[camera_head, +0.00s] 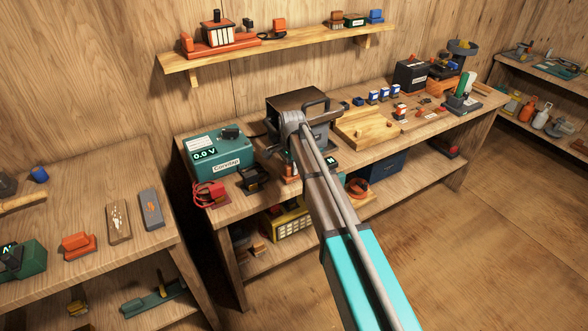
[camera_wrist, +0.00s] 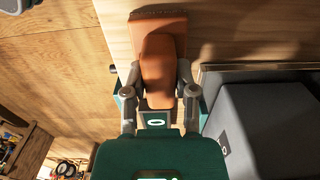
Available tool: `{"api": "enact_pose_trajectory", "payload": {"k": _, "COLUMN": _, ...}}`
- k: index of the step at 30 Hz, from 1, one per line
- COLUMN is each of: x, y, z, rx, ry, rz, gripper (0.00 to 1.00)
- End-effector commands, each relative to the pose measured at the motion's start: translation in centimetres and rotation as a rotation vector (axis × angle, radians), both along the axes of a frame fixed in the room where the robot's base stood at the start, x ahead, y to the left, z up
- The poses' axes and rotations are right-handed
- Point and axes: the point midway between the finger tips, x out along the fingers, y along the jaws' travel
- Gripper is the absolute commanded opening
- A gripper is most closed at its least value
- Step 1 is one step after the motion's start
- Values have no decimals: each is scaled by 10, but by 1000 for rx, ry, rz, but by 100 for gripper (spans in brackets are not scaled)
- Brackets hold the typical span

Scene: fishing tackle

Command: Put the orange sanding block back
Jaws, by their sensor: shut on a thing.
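My gripper (camera_wrist: 159,72) is in the wrist view, with its two grey fingers closed on the left and right sides of an orange sanding block (camera_wrist: 160,48). The block has a broad far end and a narrower raised part between the fingers. The far end lies over or against a pale wooden surface; I cannot tell whether it touches. In the head view my arm hides most of the gripper, near the front of the middle bench (camera_head: 232,196). A small orange patch (camera_head: 291,169) shows beside the arm there; I cannot tell if it is the block.
In the wrist view a dark grey box (camera_wrist: 265,125) stands close to the right. In the head view a teal power supply (camera_head: 218,150) and a wooden board (camera_head: 368,131) are on the middle bench. The left bench holds an orange-red item (camera_head: 78,245) and a grey block (camera_head: 151,209).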

Motion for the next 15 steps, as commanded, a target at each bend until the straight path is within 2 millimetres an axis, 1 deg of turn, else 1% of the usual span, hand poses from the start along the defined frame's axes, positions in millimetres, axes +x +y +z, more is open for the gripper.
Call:
{"api": "enact_pose_trajectory", "payload": {"k": 8, "x": 0, "y": 0, "z": -4, "rx": 0, "ry": 0, "rz": 0, "gripper": 0}}
{"api": "enact_pose_trajectory", "payload": {"k": 9, "x": 0, "y": 0, "z": -3, "rx": 0, "ry": 0, "rz": 0, "gripper": 40}}
{"api": "enact_pose_trajectory", "payload": {"k": 14, "x": 0, "y": 0, "z": -3, "rx": 0, "ry": 0, "rz": 0, "gripper": 70}}
{"api": "enact_pose_trajectory", "payload": {"k": 15, "x": 0, "y": 0, "z": -3, "rx": 0, "ry": 0, "rz": 0, "gripper": 71}}
